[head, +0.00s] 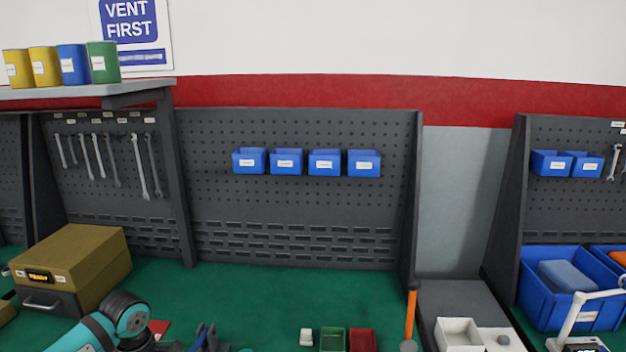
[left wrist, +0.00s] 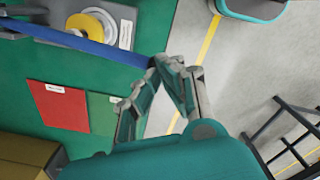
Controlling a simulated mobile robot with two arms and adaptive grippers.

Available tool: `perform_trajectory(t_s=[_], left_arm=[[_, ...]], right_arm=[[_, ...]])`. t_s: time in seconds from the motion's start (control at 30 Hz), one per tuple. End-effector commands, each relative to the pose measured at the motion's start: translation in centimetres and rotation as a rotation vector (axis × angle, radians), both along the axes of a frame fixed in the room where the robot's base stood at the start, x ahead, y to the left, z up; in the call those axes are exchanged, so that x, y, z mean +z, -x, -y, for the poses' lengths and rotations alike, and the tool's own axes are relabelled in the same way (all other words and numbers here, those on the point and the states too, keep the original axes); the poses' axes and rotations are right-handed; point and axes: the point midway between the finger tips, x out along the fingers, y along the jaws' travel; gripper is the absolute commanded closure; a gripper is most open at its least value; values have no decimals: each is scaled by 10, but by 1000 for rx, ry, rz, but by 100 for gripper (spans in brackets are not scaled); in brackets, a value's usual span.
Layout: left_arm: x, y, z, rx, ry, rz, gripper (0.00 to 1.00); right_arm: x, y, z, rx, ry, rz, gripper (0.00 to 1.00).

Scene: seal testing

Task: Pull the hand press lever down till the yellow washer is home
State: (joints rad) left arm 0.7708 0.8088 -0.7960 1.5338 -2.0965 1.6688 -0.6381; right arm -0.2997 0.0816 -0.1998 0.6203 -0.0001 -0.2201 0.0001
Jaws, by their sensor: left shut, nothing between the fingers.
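In the left wrist view a yellow ring (left wrist: 86,30), which looks like the washer, sits on a grey metal base with a pale round part beside it. A long blue bar (left wrist: 72,38) crosses in front of that base; I cannot tell for sure if it is the press lever. My left gripper (left wrist: 153,72) is shut and empty, its fingers close to the bar's right end; contact is unclear. The press is not clearly visible there. My right gripper is not in view.
Red (left wrist: 58,105) and green (left wrist: 103,112) labelled mats lie on the green bench. The head view shows an olive box (head: 75,255) at left, small red and green bins (head: 333,339), and an upright orange handle (head: 411,313). The back of the bench is clear.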

Motion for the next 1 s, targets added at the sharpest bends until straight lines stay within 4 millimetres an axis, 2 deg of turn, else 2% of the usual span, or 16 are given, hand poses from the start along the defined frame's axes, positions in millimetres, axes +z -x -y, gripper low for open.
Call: perform_trajectory(t_s=[0.5,1.0], left_arm=[[-17,4,-1,1,0,-1,100],[-19,4,0,0,0,-1,100]], right_arm=[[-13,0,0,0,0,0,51],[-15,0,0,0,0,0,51]])
